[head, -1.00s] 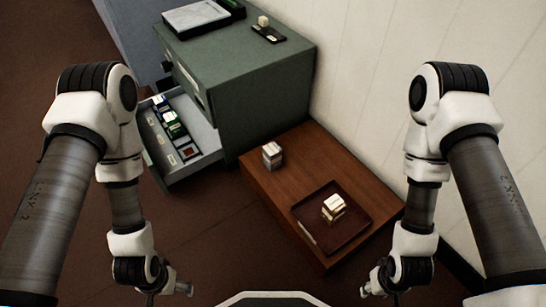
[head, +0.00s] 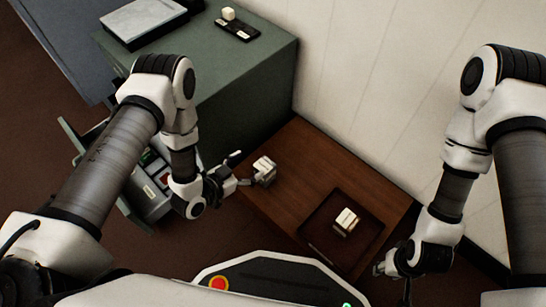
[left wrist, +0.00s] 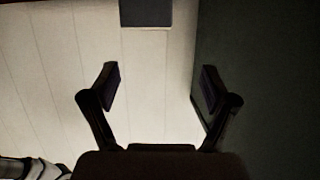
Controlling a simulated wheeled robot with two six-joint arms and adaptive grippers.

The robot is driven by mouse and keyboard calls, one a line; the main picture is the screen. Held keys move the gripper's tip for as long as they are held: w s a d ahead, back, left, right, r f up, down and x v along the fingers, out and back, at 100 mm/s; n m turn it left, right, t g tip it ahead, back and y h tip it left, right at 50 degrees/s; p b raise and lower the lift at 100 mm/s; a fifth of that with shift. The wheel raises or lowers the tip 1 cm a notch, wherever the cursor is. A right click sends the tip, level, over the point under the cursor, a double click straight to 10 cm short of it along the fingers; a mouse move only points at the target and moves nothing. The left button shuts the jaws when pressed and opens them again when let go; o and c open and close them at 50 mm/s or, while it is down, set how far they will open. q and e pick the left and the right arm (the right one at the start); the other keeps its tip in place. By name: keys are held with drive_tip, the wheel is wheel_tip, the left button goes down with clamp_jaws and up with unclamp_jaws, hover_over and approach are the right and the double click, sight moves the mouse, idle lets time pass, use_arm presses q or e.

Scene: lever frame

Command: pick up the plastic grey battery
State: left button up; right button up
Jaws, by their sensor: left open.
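I cannot surely tell which thing is the grey battery. A small pale grey and white block-like item (head: 265,168) is on the low brown table (head: 300,172), near its left edge. My left gripper (head: 241,170) is open just left of this item, with its fingers pointing towards it. In the left wrist view the open fingers (left wrist: 160,88) have nothing between them. A second pale block-like item (head: 346,218) is in a dark tray (head: 322,238) on the same table. My right gripper (head: 380,268) is low at the right, its fingers too small to read.
A green cabinet (head: 245,90) stands behind the table, with an open drawer (head: 150,195) partly hidden by my left arm. A black holder with a cream cube (head: 228,14) on it is on the cabinet top. The white wall (head: 390,80) borders the table.

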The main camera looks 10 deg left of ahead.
sight(258, 170)
use_arm(q)
drive_tip(key=f, duration=0.1)
drive_tip(key=s+f, duration=0.1)
drive_tip(key=shift+s+f+g, duration=0.3)
drive_tip(key=shift+f, duration=0.05)
drive_tip(key=shift+w+d+f+b, duration=0.15)
drive_tip(key=shift+d+f+b, duration=0.1)
drive_tip(key=shift+f+b, duration=0.1)
drive_tip(key=b+x, duration=0.4)
drive_tip(key=x, duration=0.2)
drive_tip(key=shift+d+f, duration=0.2)
drive_tip(key=shift+f, duration=0.05)
drive_tip(key=shift+w+d, duration=0.15)
drive_tip(key=shift+w, duration=0.15)
drive_tip(key=shift+r, duration=0.15)
clamp_jaws()
